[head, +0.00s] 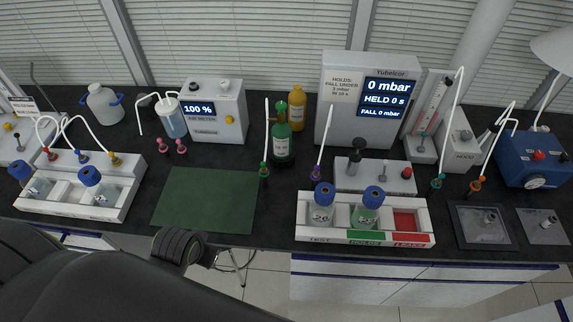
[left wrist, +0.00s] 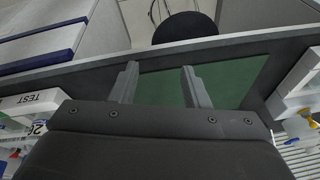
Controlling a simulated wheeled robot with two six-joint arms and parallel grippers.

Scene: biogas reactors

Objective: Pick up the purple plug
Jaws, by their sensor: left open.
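The purple plug (head: 316,173) stands upright at the back left of the white test rack, with a white tube rising from it. A blue-capped bottle (head: 323,205) stands just in front of it. The purple plug cannot be made out in the left wrist view. My left gripper (left wrist: 160,88) shows in the left wrist view with its two grey fingers apart and nothing between them. The green mat (left wrist: 225,80) appears behind the fingers. In the head view I cannot make out the left fingers. My right gripper is in neither view.
The white test rack (head: 307,236) holds blue-capped bottles. A green plug (head: 264,170) with a tube stands left of the purple one. A green bottle (head: 282,144) and a grey pressure meter (head: 340,110) stand behind. The green mat (head: 203,200) is bare.

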